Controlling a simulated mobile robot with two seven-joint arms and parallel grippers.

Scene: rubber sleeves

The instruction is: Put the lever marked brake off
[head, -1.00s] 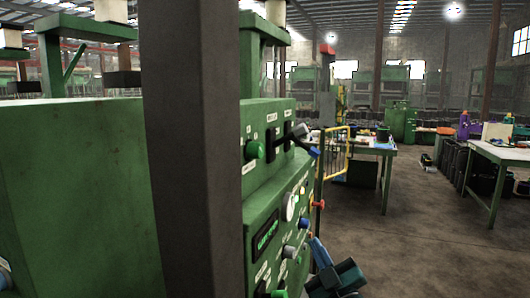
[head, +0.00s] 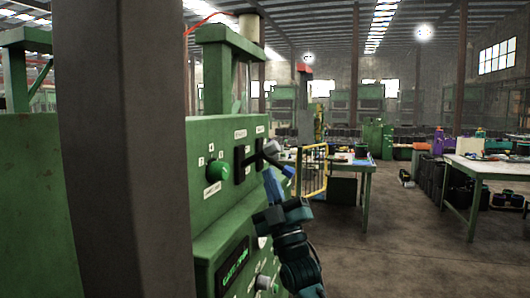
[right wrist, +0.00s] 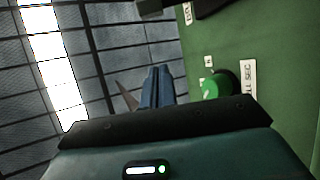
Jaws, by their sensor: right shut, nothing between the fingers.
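Two black lever plates sit side by side on the upper face of the green machine, the left one (head: 239,161) and the right one (head: 260,143). Small white labels above them are too small to read, so I cannot tell which is marked brake. A dark lever with a grey knob (head: 271,147) sticks out there; another grey end (head: 288,170) shows just right of my fingers. My right gripper (head: 271,184) is shut and empty, with blue fingers pointing up just below the levers. Its fingers also show in the right wrist view (right wrist: 158,86). My left gripper is out of view.
A green knob (head: 217,170) is left of the plates, also in the right wrist view (right wrist: 218,84). A green display (head: 232,266) is lower down. A dark post (head: 105,150) blocks part of the machine.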

